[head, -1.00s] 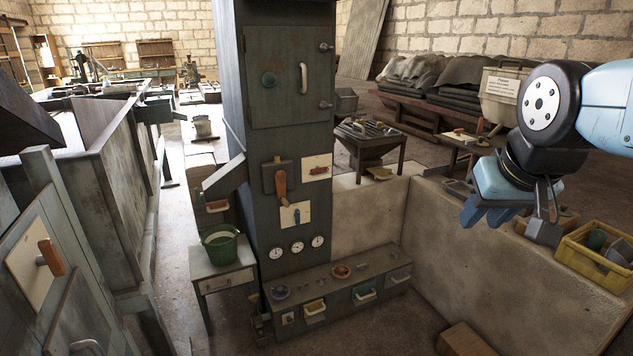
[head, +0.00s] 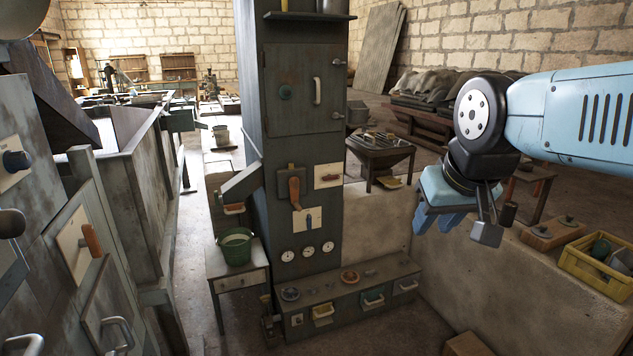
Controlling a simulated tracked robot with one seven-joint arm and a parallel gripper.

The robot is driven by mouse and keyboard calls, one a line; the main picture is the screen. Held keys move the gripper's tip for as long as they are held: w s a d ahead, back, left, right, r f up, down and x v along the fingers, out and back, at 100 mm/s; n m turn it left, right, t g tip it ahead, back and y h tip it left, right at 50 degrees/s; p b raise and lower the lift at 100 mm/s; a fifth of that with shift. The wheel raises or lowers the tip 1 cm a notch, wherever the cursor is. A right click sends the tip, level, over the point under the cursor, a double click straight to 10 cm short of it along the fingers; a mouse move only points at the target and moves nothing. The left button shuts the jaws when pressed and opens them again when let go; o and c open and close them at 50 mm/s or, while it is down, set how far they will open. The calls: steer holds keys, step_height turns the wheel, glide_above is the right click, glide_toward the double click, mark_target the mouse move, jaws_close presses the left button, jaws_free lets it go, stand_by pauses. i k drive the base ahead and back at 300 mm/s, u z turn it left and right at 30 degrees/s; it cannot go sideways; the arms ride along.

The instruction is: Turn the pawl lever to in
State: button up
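Several levers show in the head view, and their labels are too small to read, so I cannot tell which is the pawl lever. On the front of the grey column are a lever with an orange-brown handle (head: 295,190) hanging down, a small blue lever (head: 309,220) on a white plate, and a plate with a small red part (head: 329,177). Another wooden-handled lever (head: 92,240) sits on a pale plate on the left machine. My gripper (head: 437,222) hangs right of the column, well apart from all these levers. Its blue fingers look apart, with nothing between them.
A green bucket (head: 236,250) stands on a small table left of the column. A low bench with drawers (head: 345,303) runs along the column's foot. A yellow crate (head: 590,268) sits on the low wall at right. Open floor lies between the left machine and the small table.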

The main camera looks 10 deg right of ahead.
mark_target(330, 177)
steer(key=u, duration=0.1)
steer(key=i, duration=1)
steer(key=z, duration=0.05)
steer(key=k, duration=1.2)
steer(key=z, duration=0.6)
steer(key=i, duration=0.8)
steer(key=z, duration=0.45)
steer(key=i, duration=1.1)
steer(key=u, duration=0.7)
